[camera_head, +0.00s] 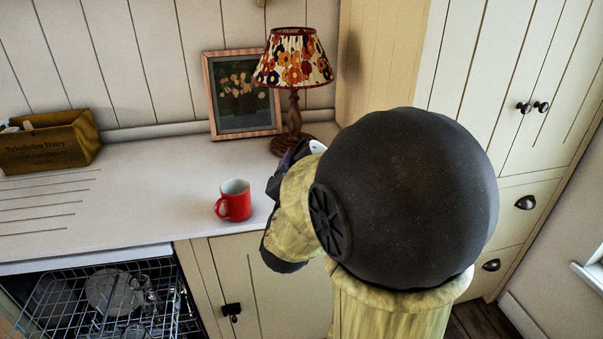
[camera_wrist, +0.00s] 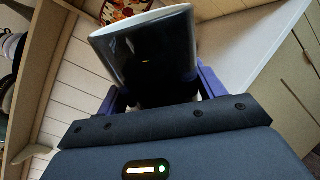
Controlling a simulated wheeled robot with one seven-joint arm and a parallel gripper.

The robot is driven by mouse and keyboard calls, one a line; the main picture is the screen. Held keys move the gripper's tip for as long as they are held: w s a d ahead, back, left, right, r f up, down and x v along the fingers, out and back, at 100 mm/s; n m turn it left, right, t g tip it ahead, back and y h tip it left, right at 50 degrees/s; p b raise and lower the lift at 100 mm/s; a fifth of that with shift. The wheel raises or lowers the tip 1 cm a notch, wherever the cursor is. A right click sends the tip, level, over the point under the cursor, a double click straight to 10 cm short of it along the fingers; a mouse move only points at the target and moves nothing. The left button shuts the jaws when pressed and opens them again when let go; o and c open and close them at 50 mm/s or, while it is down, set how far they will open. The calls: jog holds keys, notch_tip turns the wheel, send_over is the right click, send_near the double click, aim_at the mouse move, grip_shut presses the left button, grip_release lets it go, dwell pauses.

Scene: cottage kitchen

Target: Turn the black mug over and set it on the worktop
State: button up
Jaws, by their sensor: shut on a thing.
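The black mug (camera_wrist: 145,55) is between the two blue fingers of my gripper (camera_wrist: 160,92) in the wrist view. Its pale rim is at the end away from my palm, at the top of that picture. I cannot tell exactly how the mug is tilted in the room. In the head view my arm hides most of the gripper and mug, just in front of the lamp. The white worktop (camera_head: 140,205) runs left from there. In the wrist view the worktop (camera_wrist: 240,38) shows behind the mug to the right.
A red mug (camera_head: 234,201) stands upright near the worktop's front edge, left of my arm. A flowered lamp (camera_head: 294,62) and a framed picture (camera_head: 243,95) stand at the back. A wooden box (camera_head: 48,145) is far left. An open dishwasher rack (camera_head: 105,295) is below. The left-middle worktop is clear.

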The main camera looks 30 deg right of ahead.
jog(key=m+b, duration=0.1)
jog(key=m, duration=0.3)
jog(key=shift+m+b, duration=0.4)
jog(key=shift+m, duration=1.1)
jog(key=shift+m, duration=0.4)
jog(key=m+b, duration=0.2)
jog(key=m, duration=0.2)
jog(key=shift+f+m, duration=0.1)
jog(key=shift+m, duration=0.9)
